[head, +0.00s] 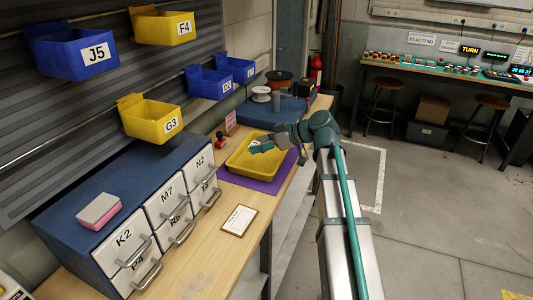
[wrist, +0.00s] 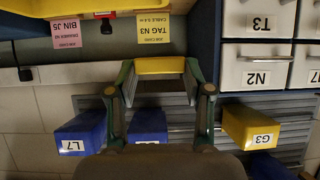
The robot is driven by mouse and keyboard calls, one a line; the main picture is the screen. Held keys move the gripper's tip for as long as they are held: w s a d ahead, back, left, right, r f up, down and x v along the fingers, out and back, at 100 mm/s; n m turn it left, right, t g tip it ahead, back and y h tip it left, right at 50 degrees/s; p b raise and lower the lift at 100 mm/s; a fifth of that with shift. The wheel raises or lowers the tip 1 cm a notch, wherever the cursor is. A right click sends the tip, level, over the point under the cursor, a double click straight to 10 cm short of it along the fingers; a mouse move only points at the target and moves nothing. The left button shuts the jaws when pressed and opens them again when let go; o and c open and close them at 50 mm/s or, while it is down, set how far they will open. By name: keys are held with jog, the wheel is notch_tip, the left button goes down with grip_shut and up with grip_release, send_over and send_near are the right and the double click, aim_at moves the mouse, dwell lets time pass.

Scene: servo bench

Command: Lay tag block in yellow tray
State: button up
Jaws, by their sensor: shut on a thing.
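The yellow tray (head: 244,171) lies on a purple mat on the wooden bench in the head view. My gripper (head: 258,146) is over the tray, and a small pale piece shows at its tips. In the wrist view my gripper (wrist: 160,75) is shut on a block with a yellow face (wrist: 160,66), held between both fingertips. I take this to be the tag block; no lettering on it is readable. The head view does not clearly show the gap between block and tray floor. A yellow edge (wrist: 60,24) crosses the wrist view's top left.
A blue drawer cabinet (head: 95,196) stands on the bench nearer the camera. Yellow bin G3 (head: 146,124) and blue bins (head: 209,84) hang behind. A card (head: 239,220) lies in front of the purple mat (head: 270,184). Spools (head: 261,94) stand farther back.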

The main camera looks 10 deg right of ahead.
jog(key=w+d+f+p, duration=0.1)
jog(key=w+d+f, duration=0.1)
jog(key=w, duration=0.4)
jog(key=p, duration=0.2)
send_over(267, 159)
jog(key=f, duration=0.6)
jog(key=shift+s+a+f, duration=0.15)
jog(key=shift+s, duration=0.05)
notch_tip(267, 159, down, 3)
jog(key=shift+w+r+p, duration=0.15)
jog(key=shift+p, duration=0.45)
jog(key=shift+f, duration=0.45)
jog(key=shift+f, duration=0.2)
jog(key=o, duration=0.9)
jog(key=shift+r, duration=0.15)
